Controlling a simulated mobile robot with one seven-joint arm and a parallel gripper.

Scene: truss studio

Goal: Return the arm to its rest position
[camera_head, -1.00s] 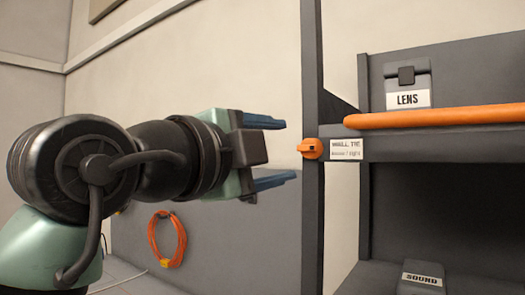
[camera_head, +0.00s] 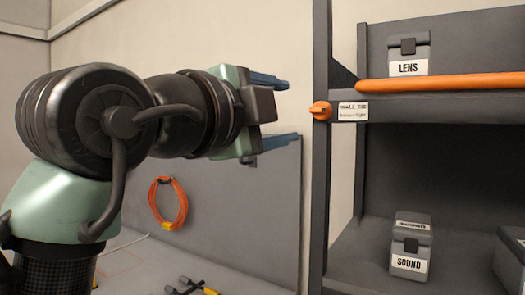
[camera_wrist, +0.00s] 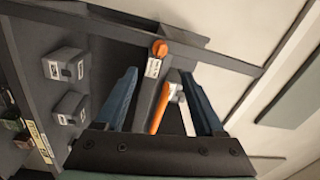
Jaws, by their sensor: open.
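My gripper (camera_head: 276,112) is open in the head view, its two blue fingers apart and pointing right toward the shelf post, with nothing between them. My arm reaches in from the left, bent at a large black joint. In the wrist view my gripper (camera_wrist: 166,98) also shows open, with both blue fingers spread. An orange knob (camera_head: 320,110) on the post lies just right of the fingertips in the head view, apart from them. The knob (camera_wrist: 159,48) also shows beyond the fingers in the wrist view.
A grey shelf unit (camera_head: 440,108) stands right, with an orange bar (camera_head: 440,84) along its upper board. A LENS case (camera_head: 408,54) sits above, a SOUND case (camera_head: 410,250) below. An orange cable coil (camera_head: 168,203) hangs on a grey panel. Tools (camera_head: 192,286) lie at the bottom.

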